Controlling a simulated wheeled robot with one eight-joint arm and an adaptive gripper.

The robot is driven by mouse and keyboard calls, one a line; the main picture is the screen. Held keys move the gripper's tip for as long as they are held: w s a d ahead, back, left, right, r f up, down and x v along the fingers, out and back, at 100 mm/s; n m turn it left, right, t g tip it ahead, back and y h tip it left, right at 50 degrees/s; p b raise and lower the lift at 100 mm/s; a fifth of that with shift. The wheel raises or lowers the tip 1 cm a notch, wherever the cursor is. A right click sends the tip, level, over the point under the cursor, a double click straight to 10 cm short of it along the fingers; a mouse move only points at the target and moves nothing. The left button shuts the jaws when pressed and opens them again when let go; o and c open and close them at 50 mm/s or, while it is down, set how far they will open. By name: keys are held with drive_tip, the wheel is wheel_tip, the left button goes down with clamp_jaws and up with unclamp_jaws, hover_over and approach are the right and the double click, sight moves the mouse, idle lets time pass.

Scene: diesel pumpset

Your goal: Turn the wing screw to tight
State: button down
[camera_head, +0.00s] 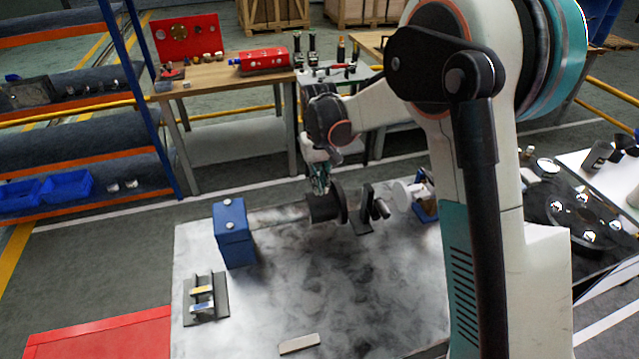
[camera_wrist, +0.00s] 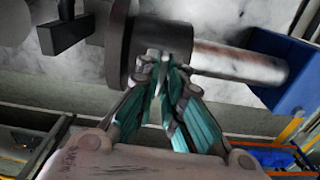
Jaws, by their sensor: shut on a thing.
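A dark collar with a wide flange (camera_head: 325,208) sits on a horizontal shaft above the grey-white table; it also shows in the wrist view (camera_wrist: 168,38). My gripper (camera_head: 319,186) reaches down onto the top of this collar. In the wrist view, my gripper's teal-backed fingers (camera_wrist: 156,62) come together at the collar's side. They are shut on the wing screw (camera_wrist: 161,76), of which only a small pale part shows between them. The rest of the screw is hidden by the fingers, so its angle and seating cannot be told.
A blue block (camera_head: 234,238) holds the left end of the shaft; the silver shaft (camera_wrist: 238,64) shows in the wrist view. A black bracket (camera_head: 362,212) stands right of the collar. A small dark rack (camera_head: 206,304) lies front left. The table's front middle is mostly clear.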

drive_tip(key=m, duration=0.4)
drive_tip(key=shift+m+b, duration=0.3)
drive_tip(key=m, duration=0.4)
drive_tip(key=shift+m, duration=0.3)
drive_tip(key=m, duration=0.4)
drive_tip(key=shift+b, duration=0.4)
drive_tip(key=shift+r+m, duration=0.1)
drive_tip(key=shift+m, duration=2)
drive_tip(key=shift+w, duration=0.1)
drive_tip(key=c, duration=1.7)
unclamp_jaws()
